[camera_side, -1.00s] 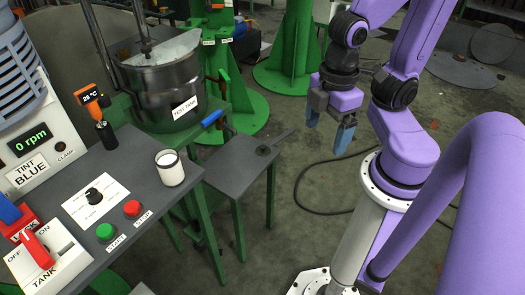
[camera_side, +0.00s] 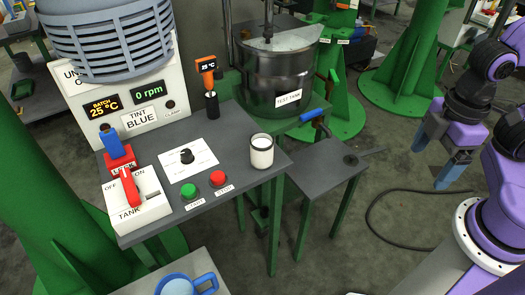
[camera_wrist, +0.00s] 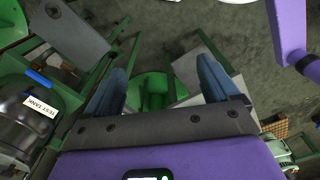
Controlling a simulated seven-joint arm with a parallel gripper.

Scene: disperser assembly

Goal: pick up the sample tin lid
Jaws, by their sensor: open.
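No lid is clearly identifiable. My gripper (camera_side: 430,166) hangs in the air to the right of the side table, blue fingers pointing down, open and empty. In the wrist view my gripper (camera_wrist: 162,66) shows its fingers spread wide with nothing between them.
The test tank (camera_side: 278,75) stands behind the control table (camera_side: 225,125). A thermometer (camera_side: 207,85), a dial panel, start and stop buttons and a tank switch (camera_side: 135,200) crowd the table. A blue-handled vessel (camera_side: 185,286) shows at the bottom edge.

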